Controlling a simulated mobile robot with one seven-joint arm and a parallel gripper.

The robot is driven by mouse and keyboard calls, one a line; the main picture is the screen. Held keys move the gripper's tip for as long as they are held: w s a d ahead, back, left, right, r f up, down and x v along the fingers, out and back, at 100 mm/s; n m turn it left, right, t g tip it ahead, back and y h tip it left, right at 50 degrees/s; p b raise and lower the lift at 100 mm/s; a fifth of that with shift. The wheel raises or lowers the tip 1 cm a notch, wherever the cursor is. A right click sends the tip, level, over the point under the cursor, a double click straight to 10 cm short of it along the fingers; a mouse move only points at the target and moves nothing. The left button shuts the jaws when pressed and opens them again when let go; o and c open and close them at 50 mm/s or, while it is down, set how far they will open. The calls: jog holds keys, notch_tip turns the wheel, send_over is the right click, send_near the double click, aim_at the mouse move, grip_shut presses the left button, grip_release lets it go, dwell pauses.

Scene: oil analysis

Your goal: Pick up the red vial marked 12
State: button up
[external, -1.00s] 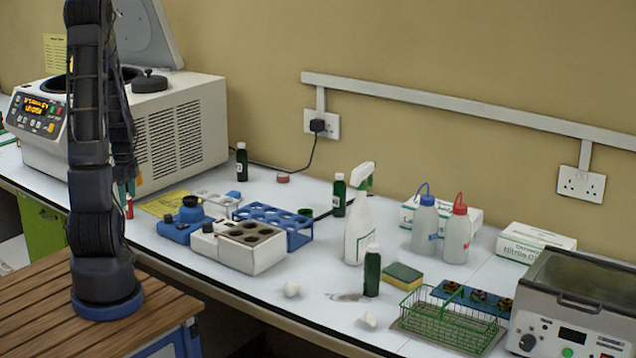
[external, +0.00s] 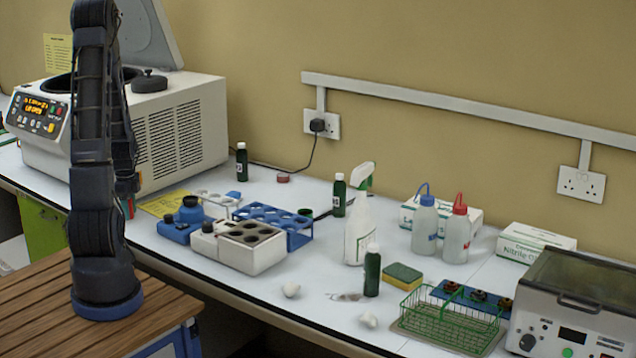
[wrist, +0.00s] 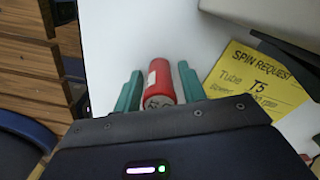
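The red vial (wrist: 160,78) lies between the two green fingers of my gripper (wrist: 159,72) in the wrist view, its near end towards me. The end carries a small mark that I cannot read. Narrow gaps show between the fingers and the vial, so my gripper is open around it. In the external view my gripper (external: 126,205) is low at the bench's front edge, just in front of the centrifuge, and only a sliver of red (external: 131,207) shows beside the fingers.
A yellow spin request note (wrist: 258,85) lies right of the vial in the wrist view. The white centrifuge (external: 180,140) stands behind my arm. A blue device (external: 178,232), a white block with wells (external: 265,262) and a blue rack (external: 298,240) stand to the right.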

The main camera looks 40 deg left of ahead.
jog(key=c, duration=0.7)
jog(key=shift+r, duration=0.15)
